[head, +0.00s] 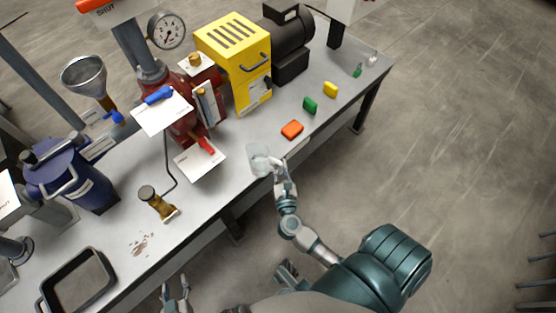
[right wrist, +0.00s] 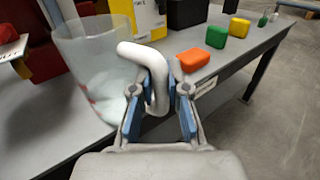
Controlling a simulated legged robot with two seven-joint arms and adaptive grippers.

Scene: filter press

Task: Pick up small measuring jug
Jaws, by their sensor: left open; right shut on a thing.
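The small measuring jug (head: 257,158) is a clear cup at the front edge of the grey table, upright in the head view. In the right wrist view the jug (right wrist: 98,70) stands to the left, with its pale handle (right wrist: 150,62) toward me. My right gripper (head: 281,175) is shut on the handle, with its blue-padded fingers (right wrist: 158,100) on either side of it. I cannot tell whether the jug's base touches the table. My left gripper (head: 174,296) is open and empty, low beside the table's front edge.
Orange (head: 292,130), green (head: 310,105) and yellow (head: 331,89) blocks lie right of the jug. A white card (head: 200,161) hangs left of it, near a brass fitting (head: 155,203). The yellow machine (head: 234,52) stands behind. A black tray (head: 78,283) sits front left.

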